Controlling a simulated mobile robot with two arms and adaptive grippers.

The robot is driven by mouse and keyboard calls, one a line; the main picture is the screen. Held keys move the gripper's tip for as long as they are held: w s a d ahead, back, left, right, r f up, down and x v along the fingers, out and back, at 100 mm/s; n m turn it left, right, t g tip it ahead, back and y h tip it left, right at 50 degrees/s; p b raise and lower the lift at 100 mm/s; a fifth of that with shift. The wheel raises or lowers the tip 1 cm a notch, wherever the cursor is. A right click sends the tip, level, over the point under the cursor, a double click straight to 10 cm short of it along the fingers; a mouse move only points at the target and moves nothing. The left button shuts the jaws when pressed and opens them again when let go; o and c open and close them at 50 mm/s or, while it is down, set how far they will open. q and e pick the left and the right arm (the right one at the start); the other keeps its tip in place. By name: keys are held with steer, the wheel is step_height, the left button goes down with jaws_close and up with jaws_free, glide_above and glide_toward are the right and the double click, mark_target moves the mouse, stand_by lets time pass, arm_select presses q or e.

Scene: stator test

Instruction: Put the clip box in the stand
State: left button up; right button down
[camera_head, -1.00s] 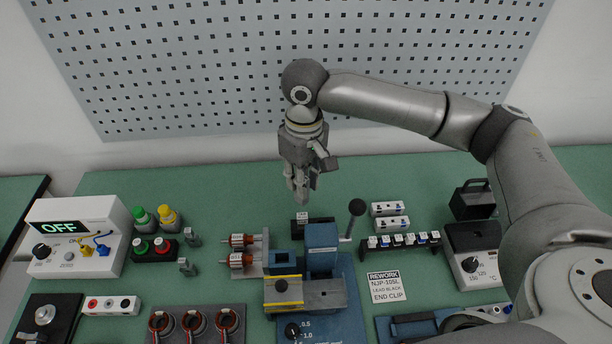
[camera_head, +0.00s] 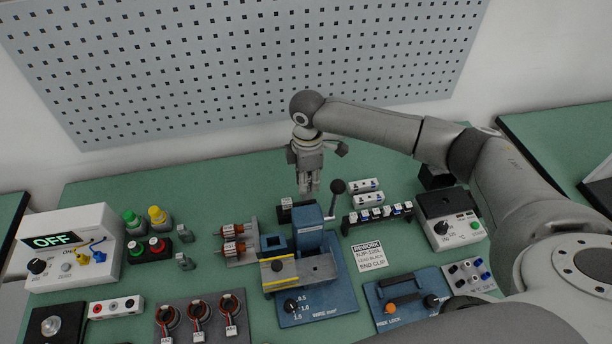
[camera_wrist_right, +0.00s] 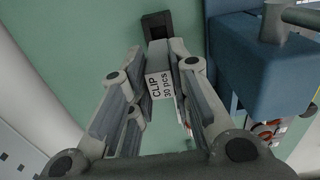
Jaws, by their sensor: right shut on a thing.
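The clip box (camera_wrist_right: 160,86), a small grey block with a white "CLIP 30 pcs" label, is between the fingers of my right gripper (camera_wrist_right: 158,62) in the right wrist view. In the head view my right gripper (camera_head: 309,188) points down, just behind the blue wire machine and close to a low black stand (camera_head: 302,213) with a small white label at its left end. A dark block (camera_wrist_right: 156,20) beyond the clip box in the wrist view seems to be part of that stand. I cannot tell whether box and stand touch. My left gripper is out of view.
The blue wire machine (camera_head: 313,268) with its black-knobbed lever (camera_head: 337,188) stands close in front of the gripper. A black rack (camera_head: 378,219) of small parts and white terminal blocks (camera_head: 368,199) are to the right. The green bench (camera_head: 225,180) is clear behind and to the left.

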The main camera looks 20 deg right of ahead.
mark_target(308, 196)
steer(key=shift+f+b, duration=2.15)
steer(key=shift+b, duration=0.3)
steer(key=shift+r+p, duration=0.25)
steer(key=shift+p, duration=0.05)
steer(key=shift+d+f+p, duration=0.1)
steer(key=shift+f+p, duration=0.3)
steer(key=shift+p, duration=0.35)
steer(key=shift+f, duration=0.4)
steer(key=shift+f, duration=0.15)
steer(key=shift+f, duration=0.45)
steer(key=shift+f, duration=0.15)
